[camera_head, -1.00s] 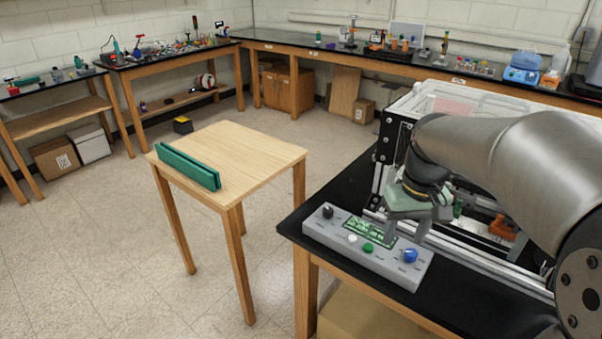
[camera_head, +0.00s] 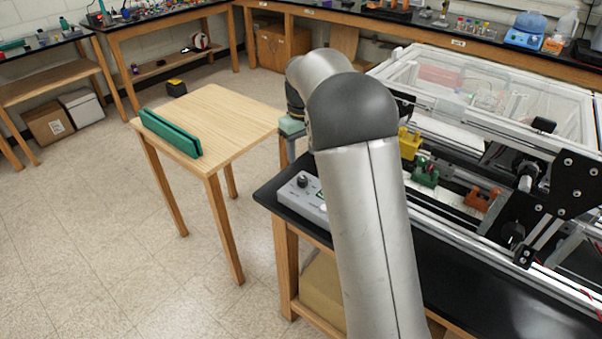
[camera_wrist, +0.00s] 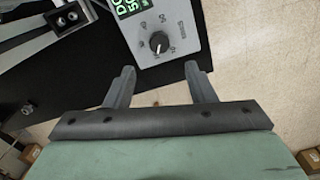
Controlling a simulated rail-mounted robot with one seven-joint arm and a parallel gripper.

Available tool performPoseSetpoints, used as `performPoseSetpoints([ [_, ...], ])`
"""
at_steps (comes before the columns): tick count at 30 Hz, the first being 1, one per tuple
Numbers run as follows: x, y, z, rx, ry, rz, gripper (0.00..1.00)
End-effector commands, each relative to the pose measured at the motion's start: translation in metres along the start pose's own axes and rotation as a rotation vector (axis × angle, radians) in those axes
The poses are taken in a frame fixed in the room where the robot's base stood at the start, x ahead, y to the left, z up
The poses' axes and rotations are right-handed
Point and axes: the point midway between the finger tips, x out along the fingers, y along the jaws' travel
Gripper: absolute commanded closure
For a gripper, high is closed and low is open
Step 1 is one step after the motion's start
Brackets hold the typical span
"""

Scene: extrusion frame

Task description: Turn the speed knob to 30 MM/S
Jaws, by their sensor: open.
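The grey control box (camera_head: 313,211) lies at the front edge of the black bench, partly hidden behind my arm. A black knob (camera_head: 302,182) stands at its left end. In the wrist view the knob (camera_wrist: 159,42) shows a pale pointer mark, with small labels around it too blurred to read. A green display (camera_wrist: 130,6) is cut off at the top edge. My gripper (camera_wrist: 160,68) is open and empty; its fingers point toward the knob's end of the box, one on each side, apart from the knob. The blue knob is hidden now.
A wooden table (camera_head: 225,130) with a green rail-like piece (camera_head: 170,132) stands to the left of the bench. An extrusion frame machine (camera_head: 480,110) with clear panels fills the bench to the right. Open floor (camera_head: 90,220) lies at front left.

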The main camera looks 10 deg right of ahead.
Motion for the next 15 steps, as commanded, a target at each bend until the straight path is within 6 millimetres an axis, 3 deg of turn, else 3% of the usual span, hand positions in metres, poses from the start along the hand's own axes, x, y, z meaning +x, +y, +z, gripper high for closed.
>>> performPoseSetpoints([
  [9, 0.064, 0.0, 0.001, 0.002, -0.004, -0.001, 0.5],
  [15, 0.085, 0.0, 0.0, 0.001, -0.002, 0.0, 0.5],
])
